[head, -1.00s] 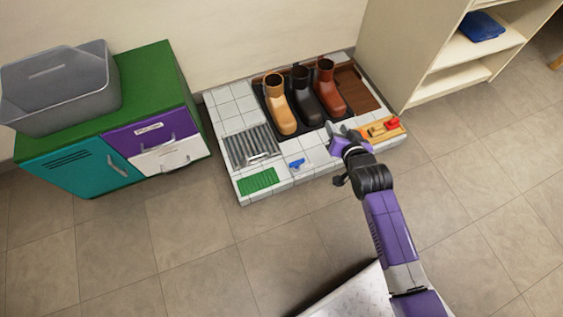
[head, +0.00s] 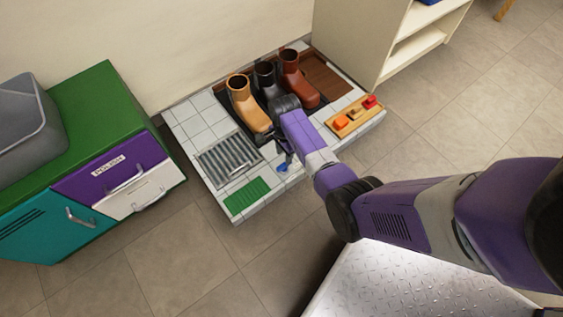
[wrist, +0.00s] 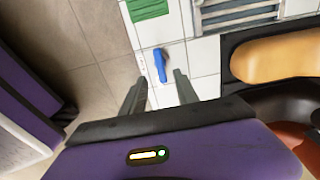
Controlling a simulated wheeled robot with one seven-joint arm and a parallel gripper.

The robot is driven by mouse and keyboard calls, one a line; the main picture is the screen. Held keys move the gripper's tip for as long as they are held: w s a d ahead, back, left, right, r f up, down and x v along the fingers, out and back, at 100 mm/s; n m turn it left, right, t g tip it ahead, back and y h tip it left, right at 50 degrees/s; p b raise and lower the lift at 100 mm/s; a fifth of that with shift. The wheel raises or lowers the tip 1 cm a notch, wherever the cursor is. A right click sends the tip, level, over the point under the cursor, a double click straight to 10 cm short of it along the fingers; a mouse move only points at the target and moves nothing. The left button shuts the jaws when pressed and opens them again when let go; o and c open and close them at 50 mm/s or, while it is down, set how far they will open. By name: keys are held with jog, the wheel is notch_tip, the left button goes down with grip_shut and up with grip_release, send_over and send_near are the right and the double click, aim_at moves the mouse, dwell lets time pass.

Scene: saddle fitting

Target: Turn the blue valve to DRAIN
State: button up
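The blue valve (wrist: 160,66) is a small blue lever on a white tiled platform. In the wrist view it stands near the top centre, just beyond my fingertips. A pale plate with small marks lies beside it, too small to read. In the head view the valve (head: 283,166) is partly hidden by my arm. My gripper (wrist: 158,88) is open, its two dark fingers apart with the lever ahead of the gap between them. I cannot tell that either finger touches it.
A green mat (head: 247,195) and a grey grate (head: 228,158) lie left of the valve. Several boots, including a tan one (head: 248,108), stand behind on a dark tray. A wooden tray (head: 352,118) with red and orange items is to the right. Cabinet drawers (head: 112,170) stand at left.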

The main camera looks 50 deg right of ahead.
aim_at(284, 164)
notch_tip(284, 164, down, 7)
jog(key=b, duration=0.4)
jog(key=shift+f, duration=0.1)
grip_shut()
